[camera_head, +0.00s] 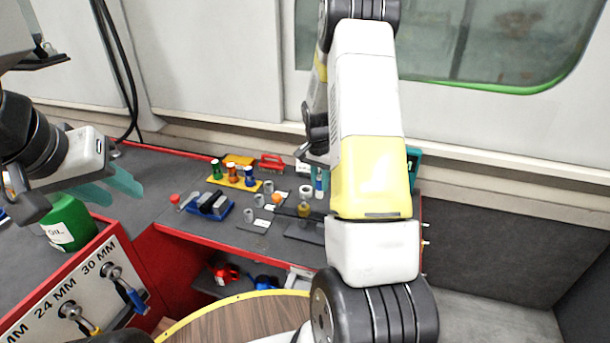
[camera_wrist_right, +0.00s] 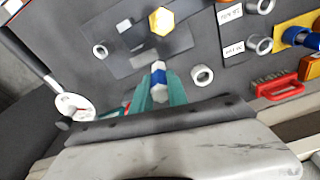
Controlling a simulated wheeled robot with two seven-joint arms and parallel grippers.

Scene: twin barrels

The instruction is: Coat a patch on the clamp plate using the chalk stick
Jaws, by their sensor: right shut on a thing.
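My right gripper (camera_wrist_right: 158,92) has teal fingers shut on the chalk stick (camera_wrist_right: 158,72), a short white stick with a blue band. The stick (camera_head: 319,183) also shows in the head view beside my right arm, its tip over the bench. The clamp plate (camera_wrist_right: 125,42) is a dark grey plate lying on the bench, with a yellow hexagonal piece on it. In the head view the plate (camera_head: 303,234) is partly hidden by my right arm. The stick's tip appears apart from the plate. My left gripper (camera_head: 116,188) is open and empty above the left bench.
Several grey rings (camera_head: 249,215) stand on labelled cards near the plate. Coloured cylinders (camera_head: 233,171), a red-handled brush (camera_head: 272,163) and a blue tray (camera_head: 211,206) are further left. A green oil can (camera_head: 67,222) stands at left. A round wooden top (camera_head: 240,322) is in front.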

